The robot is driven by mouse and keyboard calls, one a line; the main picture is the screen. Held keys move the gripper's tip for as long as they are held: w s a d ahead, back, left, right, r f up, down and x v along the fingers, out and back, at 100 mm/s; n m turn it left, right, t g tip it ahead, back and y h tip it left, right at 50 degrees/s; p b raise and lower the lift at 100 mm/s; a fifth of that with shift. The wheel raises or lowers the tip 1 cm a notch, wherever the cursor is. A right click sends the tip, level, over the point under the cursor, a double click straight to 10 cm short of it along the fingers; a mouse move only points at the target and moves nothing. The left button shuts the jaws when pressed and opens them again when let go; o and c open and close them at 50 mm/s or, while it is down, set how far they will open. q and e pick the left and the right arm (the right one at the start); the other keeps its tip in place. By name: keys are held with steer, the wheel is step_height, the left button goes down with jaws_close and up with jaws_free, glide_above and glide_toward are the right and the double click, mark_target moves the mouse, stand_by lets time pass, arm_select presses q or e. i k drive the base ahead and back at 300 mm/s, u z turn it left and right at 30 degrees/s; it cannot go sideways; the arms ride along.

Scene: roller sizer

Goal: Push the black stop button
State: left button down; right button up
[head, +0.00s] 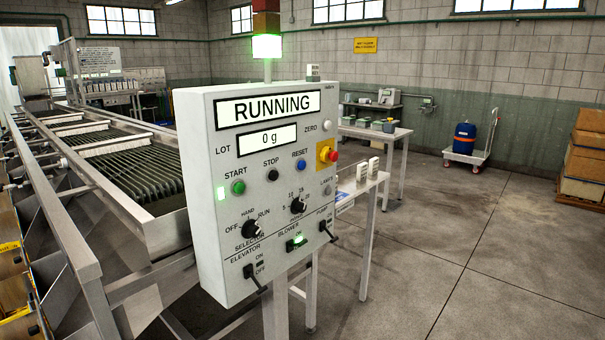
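The black stop button (272,175) is on the front of the grey control panel (225,279), under the label STOP. It sits between the green start button (238,187) and the blue reset button (301,165). Neither of my grippers shows in the head view.
A red emergency knob (333,157) on a yellow plate is at the panel's right. Selector knobs and toggle switches fill the lower panel. The roller sizer (85,190) stands left and behind. A side table (374,134) is behind right.

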mark_target(274, 175)
steer(key=z, duration=0.4)
steer(key=i, duration=1.25)
steer(key=u, duration=0.4)
